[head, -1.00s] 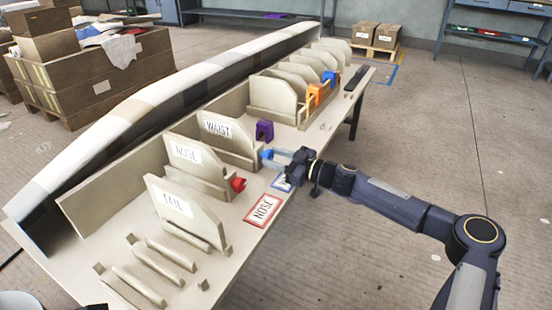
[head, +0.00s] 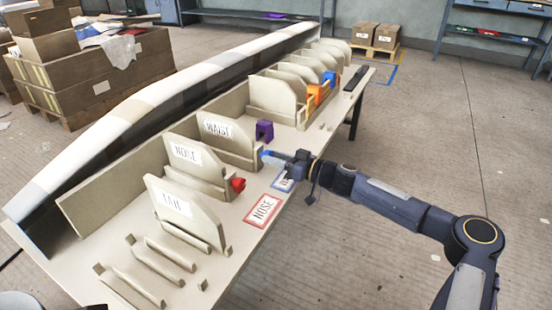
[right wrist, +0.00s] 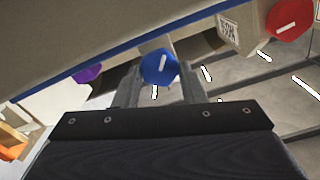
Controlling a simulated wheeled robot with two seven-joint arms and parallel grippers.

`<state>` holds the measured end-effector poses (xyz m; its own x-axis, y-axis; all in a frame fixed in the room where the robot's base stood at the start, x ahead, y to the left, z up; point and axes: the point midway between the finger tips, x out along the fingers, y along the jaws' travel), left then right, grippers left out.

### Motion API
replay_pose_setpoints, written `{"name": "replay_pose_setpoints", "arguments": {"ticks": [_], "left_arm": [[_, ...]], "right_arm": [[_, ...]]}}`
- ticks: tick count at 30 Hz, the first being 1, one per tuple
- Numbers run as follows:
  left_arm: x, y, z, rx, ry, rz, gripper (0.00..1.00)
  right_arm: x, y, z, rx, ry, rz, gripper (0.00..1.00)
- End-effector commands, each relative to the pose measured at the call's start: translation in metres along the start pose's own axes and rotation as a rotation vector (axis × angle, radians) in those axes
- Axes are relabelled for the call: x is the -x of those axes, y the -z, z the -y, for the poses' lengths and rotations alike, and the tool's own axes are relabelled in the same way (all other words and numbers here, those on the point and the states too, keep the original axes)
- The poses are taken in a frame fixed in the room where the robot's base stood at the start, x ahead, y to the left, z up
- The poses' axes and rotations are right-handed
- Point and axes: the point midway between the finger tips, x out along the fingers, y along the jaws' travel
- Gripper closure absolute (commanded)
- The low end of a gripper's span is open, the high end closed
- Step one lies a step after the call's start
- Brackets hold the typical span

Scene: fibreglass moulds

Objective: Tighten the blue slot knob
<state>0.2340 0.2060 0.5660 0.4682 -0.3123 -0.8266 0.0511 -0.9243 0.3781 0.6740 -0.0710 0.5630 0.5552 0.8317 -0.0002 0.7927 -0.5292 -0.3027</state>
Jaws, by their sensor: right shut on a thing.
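The blue knob (head: 266,154) sits at the front of the slot of the board labelled WAIST (head: 218,128) in the head view. In the right wrist view the blue knob (right wrist: 159,67) is a faceted disc with a slanted white mark, between the two fingers. My right gripper (head: 272,156) is shut on it, reaching in from the right. The fingers (right wrist: 157,88) stand on both sides of the knob in the right wrist view. My left gripper is not in view.
A red knob (head: 238,184) is at the NOSE board (head: 186,154); it also shows in the wrist view (right wrist: 290,18). A red-edged NOSE card (head: 263,211) lies near the front edge.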

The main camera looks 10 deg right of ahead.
Motion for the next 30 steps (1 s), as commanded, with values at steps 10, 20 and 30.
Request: {"name": "replay_pose_setpoints", "arguments": {"ticks": [10, 20, 30], "left_arm": [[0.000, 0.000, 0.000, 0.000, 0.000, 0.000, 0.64], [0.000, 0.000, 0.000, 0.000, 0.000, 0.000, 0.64], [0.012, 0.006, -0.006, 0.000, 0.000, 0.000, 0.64]], "right_arm": [[0.000, 0.000, 0.000, 0.001, 0.000, 0.000, 0.54], [0.000, 0.000, 0.000, 0.002, 0.000, 0.000, 0.41], [0.041, 0.003, -0.001, 0.000, -0.003, -0.001, 0.41]]}}
